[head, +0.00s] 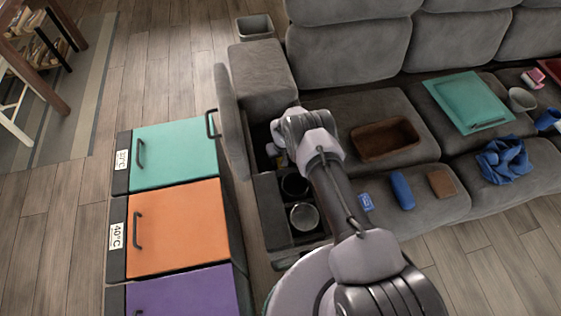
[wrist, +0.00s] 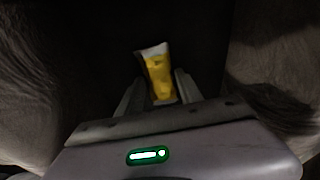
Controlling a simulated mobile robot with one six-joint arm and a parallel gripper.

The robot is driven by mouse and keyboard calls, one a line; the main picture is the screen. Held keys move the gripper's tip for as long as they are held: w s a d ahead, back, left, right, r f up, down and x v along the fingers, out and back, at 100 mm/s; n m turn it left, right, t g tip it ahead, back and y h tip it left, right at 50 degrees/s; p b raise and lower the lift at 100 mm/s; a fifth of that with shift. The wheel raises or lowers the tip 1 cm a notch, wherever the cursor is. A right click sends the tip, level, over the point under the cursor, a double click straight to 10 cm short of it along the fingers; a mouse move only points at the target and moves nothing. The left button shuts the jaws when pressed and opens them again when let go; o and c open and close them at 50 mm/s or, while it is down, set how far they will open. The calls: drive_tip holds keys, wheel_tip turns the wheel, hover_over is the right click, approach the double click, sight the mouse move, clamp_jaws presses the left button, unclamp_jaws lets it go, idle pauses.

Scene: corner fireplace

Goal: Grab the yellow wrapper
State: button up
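The yellow wrapper (wrist: 158,75) has pale ends and shows upright in the wrist view. My gripper (wrist: 158,86) has a finger close against each side of it, with no clear gap, and looks shut on it. The wrapper's upper end sticks out past the fingertips. In the head view my gripper (head: 277,153) is in the dark opening beside the sofa's left arm. A small yellow patch (head: 271,150) shows there; the rest is hidden by my arm.
Grey sofa walls (wrist: 268,60) flank my gripper closely. A console with cup holders (head: 303,218) is just in front of the opening. A brown tray (head: 387,140), a blue can (head: 401,190) and a teal board (head: 468,102) lie on the seats. Coloured cabinets (head: 175,225) stand left.

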clamp_jaws()
